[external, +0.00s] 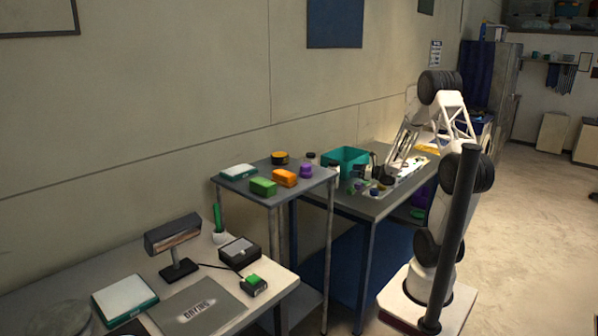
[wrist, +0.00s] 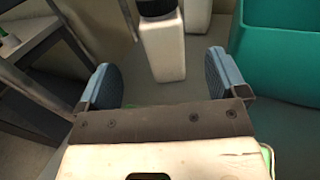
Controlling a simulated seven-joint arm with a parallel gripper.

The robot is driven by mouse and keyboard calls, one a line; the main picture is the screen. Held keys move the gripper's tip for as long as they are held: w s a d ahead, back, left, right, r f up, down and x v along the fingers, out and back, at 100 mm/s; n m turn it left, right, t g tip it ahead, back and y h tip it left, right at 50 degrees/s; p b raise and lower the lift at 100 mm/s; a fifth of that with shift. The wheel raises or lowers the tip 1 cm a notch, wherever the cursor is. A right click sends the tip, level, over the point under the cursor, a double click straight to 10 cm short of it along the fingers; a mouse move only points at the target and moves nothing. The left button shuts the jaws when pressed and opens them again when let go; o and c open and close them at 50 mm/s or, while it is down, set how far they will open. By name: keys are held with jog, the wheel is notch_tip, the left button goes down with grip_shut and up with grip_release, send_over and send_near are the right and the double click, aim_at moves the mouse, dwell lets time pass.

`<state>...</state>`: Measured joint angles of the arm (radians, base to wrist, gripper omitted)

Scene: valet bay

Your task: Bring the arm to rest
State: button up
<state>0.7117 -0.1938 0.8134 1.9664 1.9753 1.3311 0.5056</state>
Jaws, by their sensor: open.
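My gripper (wrist: 157,78) is open in the wrist view, its two blue-grey fingers wide apart with nothing between their tips. A white bottle (wrist: 163,45) with a black cap stands just beyond the fingers, apart from them. In the external view my arm (external: 445,105) rises from its base, bends at the top and reaches down over the grey table (external: 385,207). The fingers are too small and cluttered to make out there.
A teal bin (external: 346,158) stands at the back of the table; it also shows at right in the wrist view (wrist: 278,60). Small items crowd the table near my arm. A higher side table (external: 272,197) holds coloured blocks. Open floor (external: 545,215) lies to the right.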

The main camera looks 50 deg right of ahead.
dwell(0.3)
jog(key=s+a+r+n+g+y, duration=0.1)
jog(key=s+a+r+n+g, duration=0.15)
jog(key=a+r+n, duration=0.35)
jog(key=s+a+r+n+g+y, duration=0.15)
jog(key=a+n+g, duration=0.25)
jog(key=a, duration=0.4)
jog(key=s+a+r+n+g+y, duration=0.1)
jog(key=s+a+r+n+g, duration=0.25)
jog(key=a, duration=0.45)
jog(key=s+a+r+n+h, duration=0.2)
jog(key=s+r+n+h, duration=0.15)
jog(key=s+n, duration=0.3)
jog(key=s+a+r+n+g+h, duration=0.1)
jog(key=s+a+r+n+h, duration=0.15)
jog(key=s+r+n, duration=0.4)
jog(key=s+a+r+n+h, duration=0.2)
jog(key=s+n+h, duration=0.25)
jog(key=s, duration=0.45)
notch_tip(320, 180, down, 9)
jog(key=w+g, duration=0.1)
jog(key=g, duration=0.2)
jog(key=shift+w+d, duration=0.15)
jog(key=shift+w, duration=0.15)
